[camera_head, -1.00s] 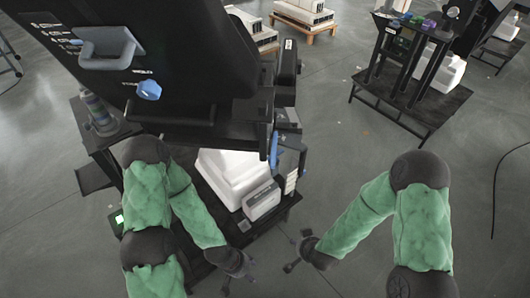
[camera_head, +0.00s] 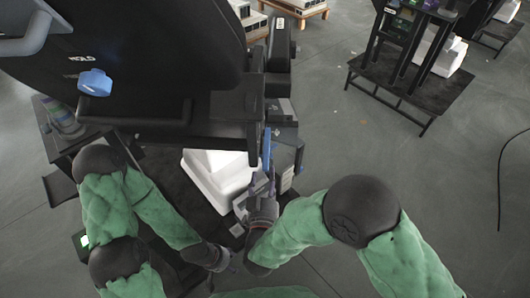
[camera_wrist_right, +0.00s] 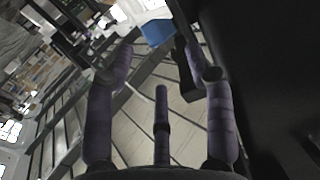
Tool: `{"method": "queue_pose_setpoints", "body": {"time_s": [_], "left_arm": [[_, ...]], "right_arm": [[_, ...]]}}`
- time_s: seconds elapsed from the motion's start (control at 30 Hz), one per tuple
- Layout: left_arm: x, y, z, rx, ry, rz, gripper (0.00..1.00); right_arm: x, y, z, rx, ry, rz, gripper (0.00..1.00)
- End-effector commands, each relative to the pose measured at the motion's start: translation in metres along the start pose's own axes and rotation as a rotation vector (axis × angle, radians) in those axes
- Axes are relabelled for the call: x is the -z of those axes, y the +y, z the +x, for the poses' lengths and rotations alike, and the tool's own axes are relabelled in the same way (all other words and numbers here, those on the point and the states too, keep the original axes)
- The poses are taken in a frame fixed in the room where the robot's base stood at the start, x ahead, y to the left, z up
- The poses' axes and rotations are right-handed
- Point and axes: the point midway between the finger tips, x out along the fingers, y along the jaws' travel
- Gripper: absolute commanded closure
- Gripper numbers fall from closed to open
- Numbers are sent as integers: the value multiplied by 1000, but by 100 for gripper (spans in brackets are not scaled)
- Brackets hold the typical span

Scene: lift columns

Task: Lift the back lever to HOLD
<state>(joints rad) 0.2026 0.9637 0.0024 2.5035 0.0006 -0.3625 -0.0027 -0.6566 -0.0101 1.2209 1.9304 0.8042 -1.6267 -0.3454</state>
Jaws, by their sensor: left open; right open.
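A blue lever end (camera_head: 267,145) stands upright at the right edge of the black machine in the head view. A blue block, apparently this lever's end, shows in the right wrist view (camera_wrist_right: 157,32), just beyond the fingertips. My right gripper (camera_head: 262,181) is directly below the lever, fingers spread and empty; it also shows in the right wrist view (camera_wrist_right: 165,68). Whether it touches the lever I cannot tell. A blue knob (camera_head: 95,83) sits on the front panel below the word HOLD. My left gripper (camera_head: 228,263) is low, near the machine's base, and holds nothing visible.
The black machine body (camera_head: 170,50) fills the upper left, with a grey handle (camera_head: 30,30) at the corner. White blocks (camera_head: 215,180) sit on its base. A second black stand (camera_head: 410,90) is at the upper right. Open floor lies between.

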Motion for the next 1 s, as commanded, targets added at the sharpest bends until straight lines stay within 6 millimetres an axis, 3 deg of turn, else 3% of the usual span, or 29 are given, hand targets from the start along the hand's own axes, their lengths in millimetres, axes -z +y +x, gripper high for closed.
{"method": "queue_pose_setpoints", "body": {"time_s": [0.5, 0.7, 1.0], "left_arm": [[1, -10, 29, 0, 0, 0, 44], [1, -11, 32, 0, 0, 0, 44], [1, -11, 32, 0, 0, 0, 44]], "right_arm": [[-3, 1, 83, -1, -1, 0, 46], [-2, 0, 96, 0, -3, -1, 46], [-1, 0, 98, 1, -3, -1, 46]]}}
